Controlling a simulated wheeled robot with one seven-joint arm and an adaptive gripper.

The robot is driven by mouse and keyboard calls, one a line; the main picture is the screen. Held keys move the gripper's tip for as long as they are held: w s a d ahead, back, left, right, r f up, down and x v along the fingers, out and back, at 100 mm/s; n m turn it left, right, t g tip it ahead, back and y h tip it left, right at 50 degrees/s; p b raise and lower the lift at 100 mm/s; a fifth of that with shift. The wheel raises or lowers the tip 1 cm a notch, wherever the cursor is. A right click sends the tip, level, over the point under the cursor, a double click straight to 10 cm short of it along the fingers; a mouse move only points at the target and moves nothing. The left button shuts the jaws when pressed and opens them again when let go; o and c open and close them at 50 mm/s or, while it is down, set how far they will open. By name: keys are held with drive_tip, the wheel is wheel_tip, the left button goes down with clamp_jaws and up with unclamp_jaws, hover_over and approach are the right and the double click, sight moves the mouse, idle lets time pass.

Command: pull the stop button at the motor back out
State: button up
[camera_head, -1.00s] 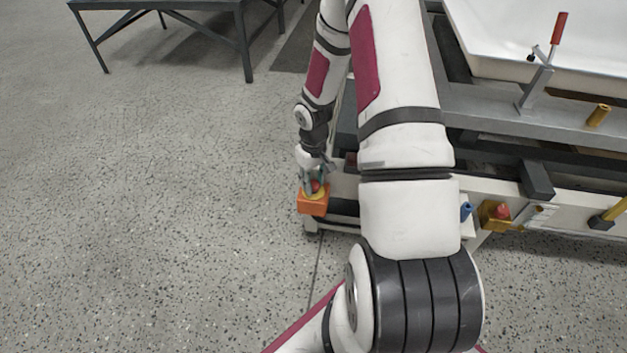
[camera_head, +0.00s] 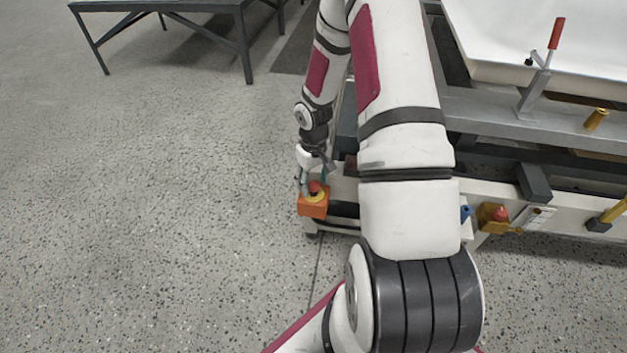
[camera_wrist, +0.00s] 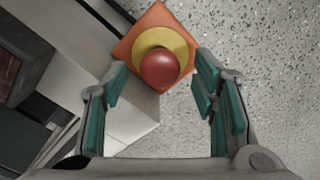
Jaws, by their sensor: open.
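The stop button is a red mushroom knob (camera_wrist: 160,69) on a yellow disc (camera_wrist: 181,43) on an orange box (camera_wrist: 157,16). In the head view the red knob (camera_head: 315,187) and the orange box (camera_head: 312,207) are at the lower end of my arm, at the left end of the machine frame. My gripper (camera_wrist: 161,90) is open, with its green-padded fingers on either side of the knob and apart from it in the wrist view. In the head view my gripper (camera_head: 314,178) is just above the box. How far the knob stands out is hard to tell.
A second red button on a yellow box (camera_head: 493,216) sits further right on the frame, near a blue part (camera_head: 466,212). A red-handled lever (camera_head: 556,35) stands by the white tub shell (camera_head: 590,70). My arm hides part of the frame.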

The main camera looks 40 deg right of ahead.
drive_tip(key=shift+r+p, duration=2.1)
drive_tip(key=shift+r, duration=0.65)
drive_tip(key=s+a+r+h, duration=0.1)
drive_tip(key=s+a+r, duration=0.15)
drive_tip(key=r, duration=0.65)
drive_tip(key=s+a+r, duration=0.2)
drive_tip(key=a+r, duration=0.1)
drive_tip(key=r, duration=0.5)
drive_tip(key=s+a+r+h, duration=0.1)
drive_tip(key=s+a+r, duration=0.15)
drive_tip(key=r, duration=0.65)
drive_tip(key=s+a+r+y, duration=0.1)
drive_tip(key=s+a+r, duration=0.35)
drive_tip(key=s, duration=0.25)
drive_tip(key=s+a+r+n, duration=0.1)
drive_tip(key=s+a+r, duration=0.2)
drive_tip(key=s+a, duration=0.35)
drive_tip(key=s+a+r+y, duration=0.1)
drive_tip(key=s+a+r, duration=0.2)
drive_tip(key=s, duration=0.6)
wheel_tip(320, 180, up, 31)
drive_tip(key=t+p, duration=0.4)
drive_tip(key=p, duration=2.5)
drive_tip(key=shift+w+d+p, duration=0.2)
drive_tip(key=shift+p, duration=0.1)
